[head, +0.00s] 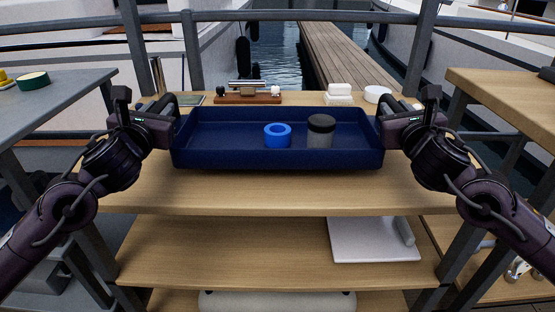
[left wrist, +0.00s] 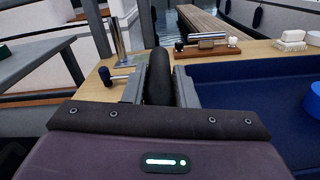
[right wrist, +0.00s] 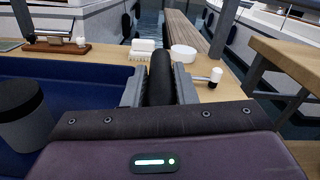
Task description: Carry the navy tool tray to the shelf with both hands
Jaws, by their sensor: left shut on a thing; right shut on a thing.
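The navy tool tray (head: 215,148) is level at the wooden shelf's top board (head: 280,190), between my two grippers. I cannot tell whether its underside touches the board. A blue ring (head: 277,135) and a grey cylinder with a dark lid (head: 320,131) stand in it. My left gripper (head: 172,108) is shut on the tray's dark left handle, which shows between the fingers in the left wrist view (left wrist: 158,80). My right gripper (head: 388,106) is shut on the right handle, seen in the right wrist view (right wrist: 160,80).
A white board (head: 372,240) lies on the lower shelf. Tables stand at left (head: 50,100) and right (head: 510,90).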

